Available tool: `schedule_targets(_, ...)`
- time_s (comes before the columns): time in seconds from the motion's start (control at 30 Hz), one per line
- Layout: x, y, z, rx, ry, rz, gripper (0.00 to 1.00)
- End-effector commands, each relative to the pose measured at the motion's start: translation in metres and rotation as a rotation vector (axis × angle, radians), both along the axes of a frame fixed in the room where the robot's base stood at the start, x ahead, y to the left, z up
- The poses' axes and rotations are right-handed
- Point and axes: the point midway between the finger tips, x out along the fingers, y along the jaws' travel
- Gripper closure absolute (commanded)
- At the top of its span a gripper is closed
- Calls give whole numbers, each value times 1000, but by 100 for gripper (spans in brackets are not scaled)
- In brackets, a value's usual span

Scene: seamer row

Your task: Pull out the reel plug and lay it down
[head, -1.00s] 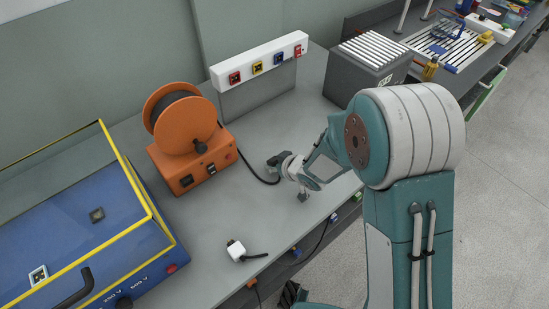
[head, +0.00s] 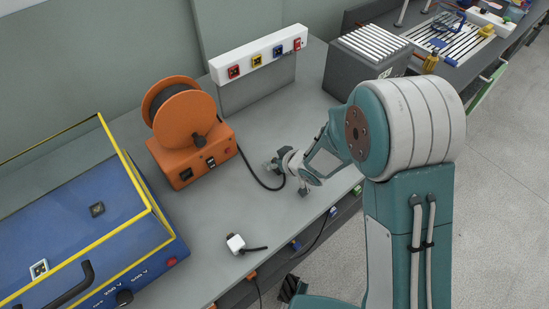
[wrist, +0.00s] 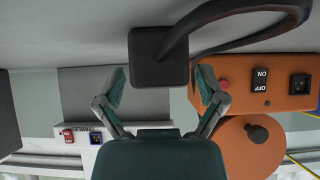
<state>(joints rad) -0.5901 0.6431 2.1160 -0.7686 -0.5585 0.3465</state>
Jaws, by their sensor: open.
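The orange cable reel (head: 183,118) stands on the grey bench, with a black cable (head: 250,172) running from its base to my gripper (head: 286,180). In the wrist view, a black block that looks like the reel plug (wrist: 158,45) sits just beyond my gripper (wrist: 160,88), centred between the two fingertips. The fingers are spread apart and do not appear closed on it. The thick cable leaves the block toward the reel base (wrist: 252,78). In the head view my gripper hides the plug, so I cannot tell there whether it is seated in anything.
A white plug with a short cord (head: 236,243) lies near the bench's front edge. A blue yellow-framed case (head: 85,225) fills the left. A white socket strip (head: 258,54) stands behind, and a grey ribbed box (head: 365,62) at back right. Bare bench lies between the reel and white plug.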

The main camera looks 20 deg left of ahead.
Motion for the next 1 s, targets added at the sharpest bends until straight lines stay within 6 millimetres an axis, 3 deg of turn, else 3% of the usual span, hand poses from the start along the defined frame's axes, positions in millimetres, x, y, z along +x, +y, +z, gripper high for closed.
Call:
schedule_targets(0.6,-34,-68,65,0,-2,-1,11)
schedule_targets(1.0,-39,-77,72,-2,1,0,11)
